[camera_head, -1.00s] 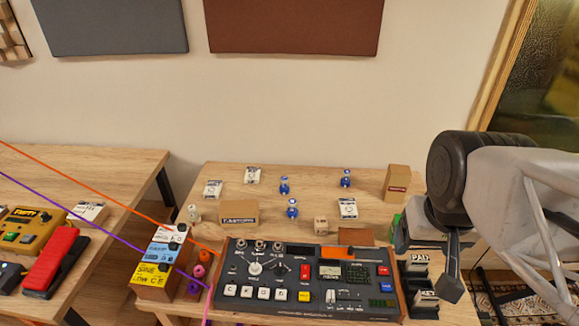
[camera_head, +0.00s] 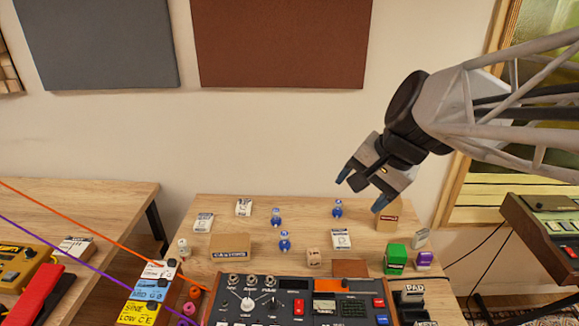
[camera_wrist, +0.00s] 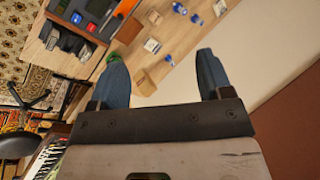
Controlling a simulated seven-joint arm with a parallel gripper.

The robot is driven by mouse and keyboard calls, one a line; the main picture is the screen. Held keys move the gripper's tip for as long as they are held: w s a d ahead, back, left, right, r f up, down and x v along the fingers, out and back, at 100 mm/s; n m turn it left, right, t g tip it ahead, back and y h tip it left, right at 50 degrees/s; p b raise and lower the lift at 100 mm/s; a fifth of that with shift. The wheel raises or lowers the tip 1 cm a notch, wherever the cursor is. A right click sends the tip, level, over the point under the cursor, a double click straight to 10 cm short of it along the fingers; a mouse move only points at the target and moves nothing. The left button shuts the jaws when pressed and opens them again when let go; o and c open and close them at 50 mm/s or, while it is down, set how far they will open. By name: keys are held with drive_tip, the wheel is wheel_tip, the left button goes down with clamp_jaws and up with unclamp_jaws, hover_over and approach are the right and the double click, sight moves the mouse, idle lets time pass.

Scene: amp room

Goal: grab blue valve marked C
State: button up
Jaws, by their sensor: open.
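Three small blue valves stand on the wooden table: one at left (camera_head: 276,217), one nearer the front (camera_head: 285,242), and one at right (camera_head: 337,209). Their letters are too small to read. My gripper (camera_head: 361,190) is open and empty, above and to the right of the right-hand valve, not touching anything. In the wrist view, the two blue fingers (camera_wrist: 160,60) are spread wide. Which one is marked C cannot be told.
Small white labelled packets (camera_head: 341,239) lie among the valves. A brown box (camera_head: 388,218) stands at right, with a green box (camera_head: 396,259) in front. A cardboard box (camera_head: 230,246) is at left. A mixer console (camera_head: 300,300) fills the front. The wall rises behind.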

drive_tip(key=w+a+r+m+t+y, duration=0.15)
drive_tip(key=w+a+m, duration=0.25)
drive_tip(key=w, duration=0.5)
drive_tip(key=w+a+f+m+y, duration=0.1)
drive_tip(key=w+a+m+y, duration=0.3)
drive_tip(key=w, duration=0.6)
drive_tip(key=m+t+y, duration=0.1)
drive_tip(key=m+t, duration=0.2)
drive_tip(key=m, duration=0.8)
hover_over(280, 218)
drive_tip(key=s+d, duration=0.3)
drive_tip(key=d, duration=0.2)
wheel_tip(280, 218, down, 3)
drive_tip(key=f, duration=3.8)
drive_tip(key=shift+s+a+f, duration=0.15)
drive_tip(key=shift+a+f, duration=0.15)
drive_tip(key=shift+f, duration=0.05)
drive_tip(key=shift+a, duration=0.1)
drive_tip(key=shift+x, duration=1.2)
drive_tip(key=shift+a+f, duration=0.1)
drive_tip(key=shift+x, duration=2.5)
